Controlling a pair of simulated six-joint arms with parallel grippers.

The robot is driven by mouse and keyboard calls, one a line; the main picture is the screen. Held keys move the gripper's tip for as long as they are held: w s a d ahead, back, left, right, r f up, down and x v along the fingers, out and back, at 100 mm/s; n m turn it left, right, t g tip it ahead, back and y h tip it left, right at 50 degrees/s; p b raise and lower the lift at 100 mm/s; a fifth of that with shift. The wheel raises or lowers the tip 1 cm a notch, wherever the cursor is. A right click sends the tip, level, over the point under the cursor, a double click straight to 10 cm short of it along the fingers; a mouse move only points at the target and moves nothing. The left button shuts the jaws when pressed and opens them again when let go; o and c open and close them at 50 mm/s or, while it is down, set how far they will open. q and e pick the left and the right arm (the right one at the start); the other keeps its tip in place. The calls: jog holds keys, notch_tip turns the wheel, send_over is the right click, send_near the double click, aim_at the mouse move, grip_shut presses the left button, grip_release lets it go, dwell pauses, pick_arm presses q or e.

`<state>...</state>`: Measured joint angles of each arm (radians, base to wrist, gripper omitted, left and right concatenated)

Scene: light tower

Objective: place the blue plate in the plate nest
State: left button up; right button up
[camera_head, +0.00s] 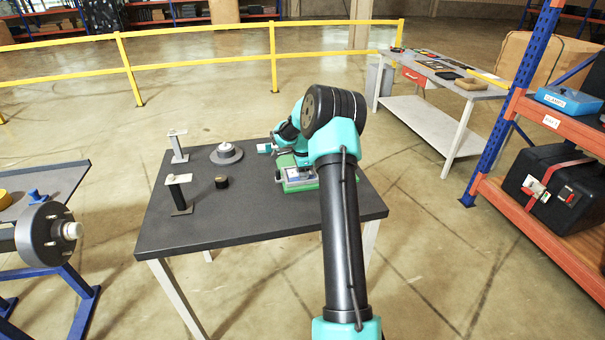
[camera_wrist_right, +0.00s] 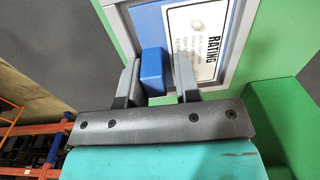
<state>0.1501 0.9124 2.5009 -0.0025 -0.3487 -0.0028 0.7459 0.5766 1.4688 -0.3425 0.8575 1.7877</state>
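The blue plate (camera_wrist_right: 228,20) carries a white label reading "RATING" and a raised blue block (camera_wrist_right: 153,70). In the wrist view it lies inside a green surround, the plate nest (camera_wrist_right: 280,75). In the head view the plate (camera_head: 300,174) shows on the green nest (camera_head: 301,186) at the table's right half, partly hidden by my arm. I cannot tell whether it sits fully flat. My right gripper (camera_wrist_right: 160,82) is at the plate, with one finger on each side of the blue block. A gap shows between the block and the right-hand finger. My left gripper is not in view.
The dark table (camera_head: 240,225) also bears two small posts (camera_head: 179,195), a round grey flanged part (camera_head: 227,153) and a small black cylinder (camera_head: 221,182). Its front left is clear. A round black part (camera_head: 48,235) shows at the left edge. An orange shelf (camera_head: 540,220) stands right.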

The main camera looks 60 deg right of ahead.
jog(key=shift+s+a+f+y, duration=0.15)
jog(key=shift+s+a+f, duration=0.05)
jog(key=shift+f, duration=0.15)
jog(key=shift+s+a+f+y, duration=0.15)
jog(key=shift+f, duration=0.2)
notch_tip(320, 180, up, 14)
jog(key=shift+w+d+f, duration=0.15)
jog(key=shift+f, duration=0.05)
